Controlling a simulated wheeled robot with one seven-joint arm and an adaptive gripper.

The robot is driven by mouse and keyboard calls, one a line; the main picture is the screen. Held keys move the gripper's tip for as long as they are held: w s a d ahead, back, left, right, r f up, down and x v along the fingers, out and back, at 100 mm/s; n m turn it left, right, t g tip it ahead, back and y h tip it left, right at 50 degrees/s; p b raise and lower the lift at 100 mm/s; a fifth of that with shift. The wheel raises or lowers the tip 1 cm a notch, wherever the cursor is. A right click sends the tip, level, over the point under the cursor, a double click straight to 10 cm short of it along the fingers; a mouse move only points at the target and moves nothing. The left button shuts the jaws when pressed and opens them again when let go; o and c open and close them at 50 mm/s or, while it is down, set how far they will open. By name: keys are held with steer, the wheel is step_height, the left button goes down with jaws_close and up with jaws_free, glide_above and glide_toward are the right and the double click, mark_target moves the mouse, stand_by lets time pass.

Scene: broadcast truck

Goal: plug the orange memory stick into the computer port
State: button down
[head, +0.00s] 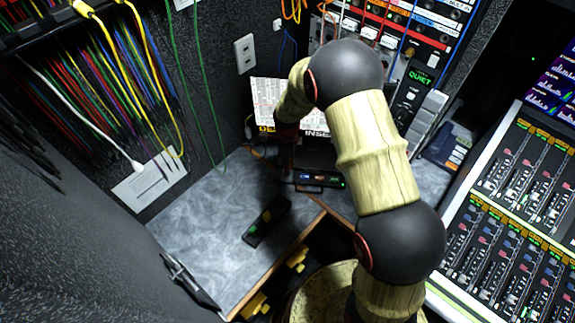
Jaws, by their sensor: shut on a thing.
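My gripper (286,163) is small and dark in the head view, pointing down over the back of the grey counter. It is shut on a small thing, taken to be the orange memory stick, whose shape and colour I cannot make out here. No orange stick shows loose on the counter. Just right of the gripper, close to its tips, is a low black device with small coloured lights (322,180), which may be the computer. Its port is too small to see, and I cannot tell whether the stick touches it.
A black handheld device (266,221) lies on the marbled grey counter (205,228). A printed sheet (268,98) stands behind my gripper. Patch cables (100,75) hang at the left, and a mixing console (520,215) fills the right. The counter's left part is clear.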

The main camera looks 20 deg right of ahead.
steer(key=shift+f+b, duration=0.7)
steer(key=shift+f, duration=0.6)
steer(key=c, duration=1.8)
jaws_free()
steer(key=shift+o, duration=0.3)
step_height(320, 180, up, 12)
steer(key=shift+r, duration=0.1)
